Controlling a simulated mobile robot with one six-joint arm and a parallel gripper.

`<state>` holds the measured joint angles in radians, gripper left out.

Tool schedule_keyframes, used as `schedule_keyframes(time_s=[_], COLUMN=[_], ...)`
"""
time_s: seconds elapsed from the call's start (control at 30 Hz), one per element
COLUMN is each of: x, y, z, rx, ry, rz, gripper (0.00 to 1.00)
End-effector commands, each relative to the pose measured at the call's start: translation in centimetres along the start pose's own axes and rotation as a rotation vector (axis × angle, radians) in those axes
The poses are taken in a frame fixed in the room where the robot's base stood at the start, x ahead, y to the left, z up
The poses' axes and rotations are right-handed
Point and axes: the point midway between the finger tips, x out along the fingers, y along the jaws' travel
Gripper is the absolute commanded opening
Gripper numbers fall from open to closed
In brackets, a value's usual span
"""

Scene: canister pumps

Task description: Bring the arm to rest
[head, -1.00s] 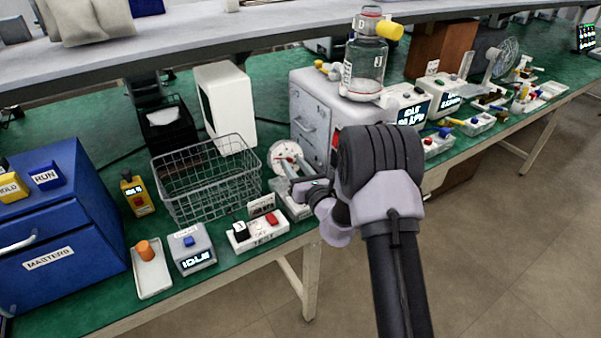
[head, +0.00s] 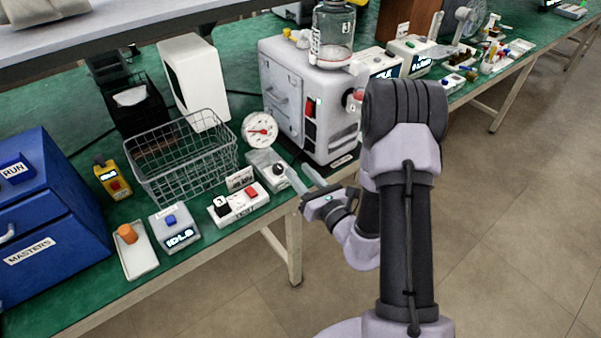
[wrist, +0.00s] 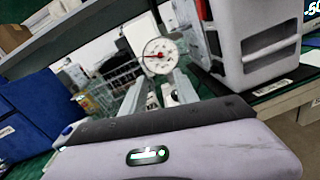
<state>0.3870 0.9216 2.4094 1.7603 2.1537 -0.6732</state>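My gripper (head: 303,180) is at the front edge of the green bench, its two fingers pointing left toward the bench. The fingers are spread apart with nothing visible between them, and they also show in the wrist view (wrist: 157,98). My arm (head: 405,220) reaches up from the bottom of the head view and bends over in front of the bench.
A round dial gauge (head: 259,130) stands behind the fingertips. A grey pump cabinet (head: 318,95) with a glass jar (head: 333,35) is to the right. A wire basket (head: 182,158), a switch box (head: 238,205) and a blue cabinet (head: 50,225) are left. Open floor (head: 520,220) lies right.

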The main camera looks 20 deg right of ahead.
Motion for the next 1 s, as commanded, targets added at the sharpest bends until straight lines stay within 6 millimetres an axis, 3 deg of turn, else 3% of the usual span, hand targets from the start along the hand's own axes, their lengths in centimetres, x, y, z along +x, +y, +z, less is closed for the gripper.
schedule_keyframes(time_s=[0.17, 0.27, 0.37, 0.43, 0.5, 0.57, 0.6, 0.67, 0.7, 0.77, 0.9, 1.0], x=[0.1, 0.6, 0.8, -1.0, -4.8, -9.7, -13.2, -17.7, -19.9, -22.0, -23.3, -23.2], y=[0.1, 2.4, 9.5, 16.4, 22.7, 26.9, 28.4, 28.5, 27.5, 25.0, 19.6, 17.8], z=[0.1, 1.7, 5.8, 8.7, 10.4, 10.8, 10.4, 9.5, 9.0, 9.0, 11.6, 13.4], rx=[-0.001, -0.020, -0.100, -0.211, -0.379, -0.592, -0.765, -1.056, -1.262, -1.568, -2.118, -2.311], ry=[0.000, -0.009, -0.019, -0.007, 0.029, 0.081, 0.127, 0.204, 0.257, 0.331, 0.449, 0.486], rz=[0.003, 0.089, 0.349, 0.603, 0.868, 1.099, 1.234, 1.385, 1.448, 1.483, 1.392, 1.316], gripper=[0.36, 0.36, 0.36, 0.36, 0.36, 0.36, 0.36, 0.36, 0.36, 0.36, 0.36, 0.36])
